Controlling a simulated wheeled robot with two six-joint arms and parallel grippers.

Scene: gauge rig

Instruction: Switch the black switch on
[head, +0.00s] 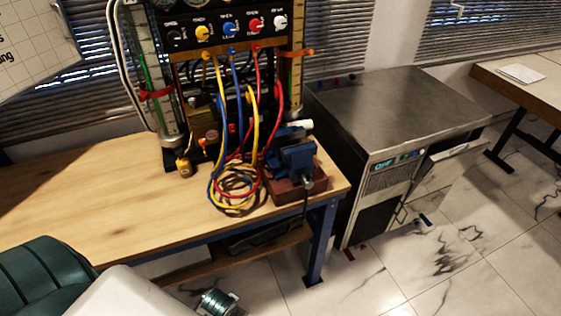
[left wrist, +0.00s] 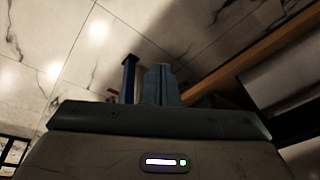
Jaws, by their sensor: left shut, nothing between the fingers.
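The gauge rig (head: 180,65) stands at the back of the wooden bench in the head view. Its dark panel has a row of knobs. The black switch (head: 173,33) seems to be the dark one at the left end, hard to tell from the black panel; its setting is not readable. A yellow knob (head: 203,33), a blue knob (head: 230,28), a red knob (head: 255,25) and a white knob (head: 280,21) follow to its right. My left gripper (left wrist: 160,70) shows in the left wrist view, shut and empty, above the floor by the bench leg. My right gripper is not in view.
Yellow, blue and red hoses (head: 235,190) hang from the rig and coil on the bench (head: 90,190). A blue vise (head: 292,160) sits at the bench's right end. A steel cabinet (head: 400,110) stands to the right. The bench's left part is clear.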

